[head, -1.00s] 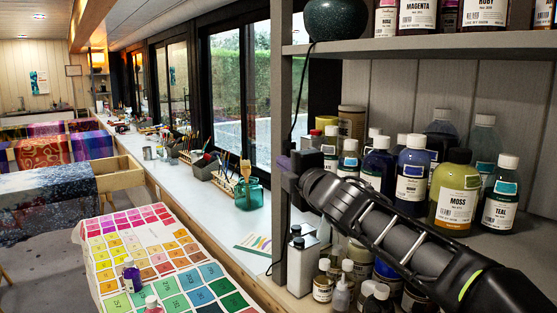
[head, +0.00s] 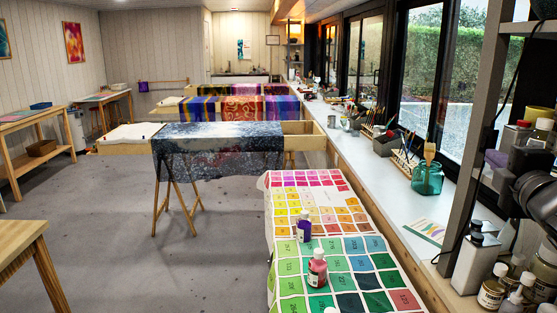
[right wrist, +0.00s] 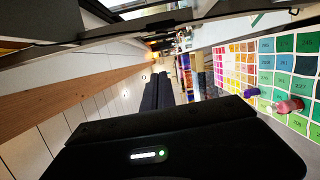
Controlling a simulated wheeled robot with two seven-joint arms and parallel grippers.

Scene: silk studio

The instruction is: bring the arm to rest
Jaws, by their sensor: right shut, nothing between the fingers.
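My right gripper (head: 502,163) shows at the right edge of the head view, in front of the shelf post, with part of my dark arm behind it cut off by the frame. In the right wrist view its two dark fingers (right wrist: 157,90) lie together, shut and empty. My left gripper is in neither view.
Dye bottles (head: 492,288) stand on the shelf unit close to my right arm. A purple bottle (head: 304,226) and a red-pink bottle (head: 317,268) stand on the colour chart (head: 350,245). A glass jar (head: 427,178) stands on the window counter. Open floor (head: 150,265) lies left.

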